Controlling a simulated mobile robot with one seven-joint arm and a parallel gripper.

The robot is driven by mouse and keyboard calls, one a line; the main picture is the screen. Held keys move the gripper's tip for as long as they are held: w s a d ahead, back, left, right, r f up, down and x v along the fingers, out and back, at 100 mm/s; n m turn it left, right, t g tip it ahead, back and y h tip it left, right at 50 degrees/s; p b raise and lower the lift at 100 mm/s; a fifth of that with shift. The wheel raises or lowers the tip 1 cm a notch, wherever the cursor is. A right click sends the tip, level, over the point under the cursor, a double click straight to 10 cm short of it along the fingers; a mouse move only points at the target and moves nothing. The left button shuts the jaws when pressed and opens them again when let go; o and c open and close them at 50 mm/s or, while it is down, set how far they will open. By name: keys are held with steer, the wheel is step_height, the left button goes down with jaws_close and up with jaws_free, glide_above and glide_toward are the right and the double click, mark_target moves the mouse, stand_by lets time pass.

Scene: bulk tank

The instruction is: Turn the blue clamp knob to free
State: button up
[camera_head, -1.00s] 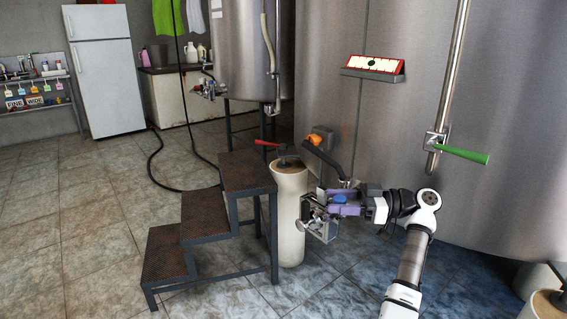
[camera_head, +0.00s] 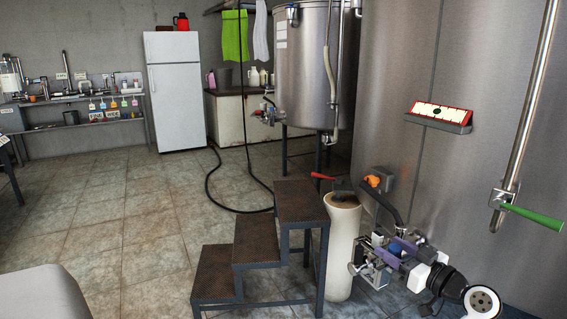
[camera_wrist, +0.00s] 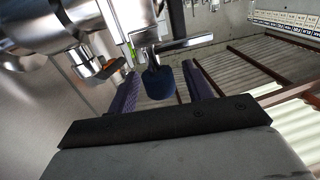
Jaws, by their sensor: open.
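The blue clamp knob (camera_wrist: 159,82) is in the wrist view, just beyond and between the two purple fingers of my gripper (camera_wrist: 157,92). The fingers are apart, one on each side of the knob. I cannot tell whether either finger touches it. Metal clamp and pipe parts (camera_wrist: 140,30) stand behind and above the knob. In the head view my gripper (camera_head: 396,250) is at the metal valve fittings (camera_head: 372,262) low beside the large tank. A small blue patch, likely the knob, shows there between the fingers.
The large steel tank (camera_head: 400,120) stands close behind my gripper. A white cylinder (camera_head: 341,240) and a dark step stool (camera_head: 265,235) stand to its left. A green-handled lever (camera_head: 532,216) on a pipe is at the right. Open tiled floor (camera_head: 110,230) lies left.

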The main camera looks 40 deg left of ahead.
steer(key=m+t+h+p, duration=0.1)
steer(key=t+p, duration=0.1)
steer(key=m+t+h+p, duration=0.1)
steer(key=m+t+p, duration=0.1)
steer(key=shift+s+r+t, duration=0.1)
steer(key=shift+r+t, duration=0.25)
steer(key=shift+t, duration=0.05)
steer(key=m+t+h+p, duration=0.2)
steer(key=t+p, duration=0.1)
steer(key=p, duration=0.2)
steer(key=shift+m, duration=0.4)
steer(key=m+t+h+p, duration=0.2)
steer(key=h+p, duration=0.1)
steer(key=p, duration=0.4)
steer(key=shift+m+t, duration=0.3)
steer(key=shift+t, duration=0.1)
steer(key=m+t+h+p, duration=0.1)
steer(key=h+p, duration=0.1)
steer(key=p, duration=0.5)
steer(key=shift+f+m+h, duration=0.1)
steer(key=shift+m+h, duration=0.3)
